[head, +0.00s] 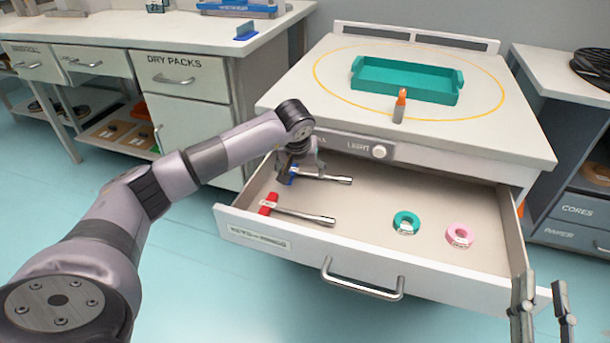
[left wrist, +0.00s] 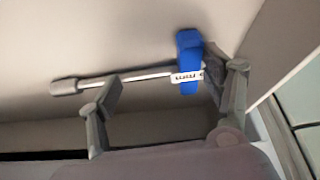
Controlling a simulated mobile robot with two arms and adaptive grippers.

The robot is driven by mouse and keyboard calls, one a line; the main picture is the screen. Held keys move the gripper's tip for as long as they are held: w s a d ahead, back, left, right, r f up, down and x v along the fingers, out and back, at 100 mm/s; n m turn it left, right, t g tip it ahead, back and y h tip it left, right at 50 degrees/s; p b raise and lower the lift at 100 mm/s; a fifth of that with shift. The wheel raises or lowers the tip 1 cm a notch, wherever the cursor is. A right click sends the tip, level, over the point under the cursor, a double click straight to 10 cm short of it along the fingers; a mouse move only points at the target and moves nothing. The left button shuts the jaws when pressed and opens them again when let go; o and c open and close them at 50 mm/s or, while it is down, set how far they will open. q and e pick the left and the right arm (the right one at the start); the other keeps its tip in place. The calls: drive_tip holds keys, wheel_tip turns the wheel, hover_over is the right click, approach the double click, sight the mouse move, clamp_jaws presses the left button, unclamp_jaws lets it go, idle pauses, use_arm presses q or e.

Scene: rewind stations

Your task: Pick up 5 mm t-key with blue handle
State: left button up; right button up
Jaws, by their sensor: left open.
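The T-key with the blue handle (left wrist: 188,62) lies in the open drawer (head: 365,251), near its back left. Its shaft (head: 325,177) points right in the head view. My left gripper (head: 300,175) is over the blue-handled key, open, and partly covers the handle. In the left wrist view the left gripper's fingers (left wrist: 168,92) stand apart, one near the handle and one by the shaft. I cannot tell whether they touch the key. My right gripper (head: 543,302) shows at the lower right, its two fingers apart and empty, in front of the drawer's right end.
A red-handled T-key (head: 300,214) lies nearer the drawer front. A teal ring (head: 406,222) and a pink ring (head: 460,236) lie to the right. On the worktop above stand a teal tray (head: 405,93) and an orange-tipped item (head: 400,106). The drawer's middle is clear.

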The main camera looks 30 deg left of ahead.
use_arm(q)
drive_tip(key=shift+f, duration=0.15)
clamp_jaws()
idle(0.5)
